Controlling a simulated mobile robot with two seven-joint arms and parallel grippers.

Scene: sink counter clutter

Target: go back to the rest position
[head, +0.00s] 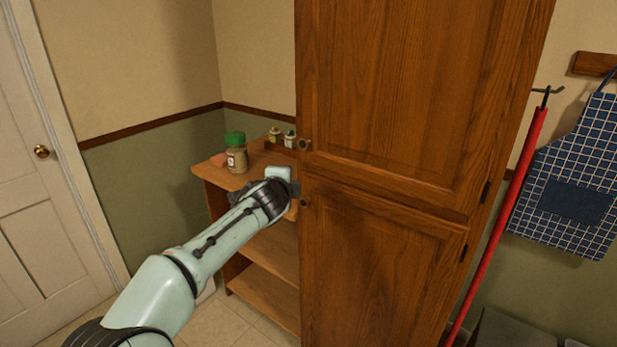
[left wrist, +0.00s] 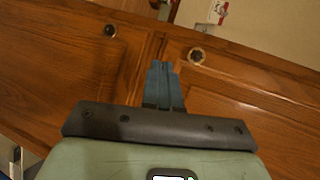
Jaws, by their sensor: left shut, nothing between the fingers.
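My left arm reaches in from the lower left of the head view, and its gripper (head: 291,188) is at the left edge of the tall wooden cabinet (head: 385,240), near its two round knobs. In the left wrist view the fingers of my left gripper (left wrist: 162,66) are together with nothing between them. They point at the seam between the cabinet doors, with one knob (left wrist: 197,56) just right of the fingertips and another knob (left wrist: 110,31) to the left. I cannot tell from the picture whether the fingers touch the wood. My right gripper is not in view.
A low wooden shelf (head: 215,178) stands left of the cabinet, holding a green-lidded jar (head: 236,155) and small bottles (head: 290,139). A red pole (head: 505,210) and a checked apron (head: 578,180) hang on the right. A white door (head: 45,215) is at the left.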

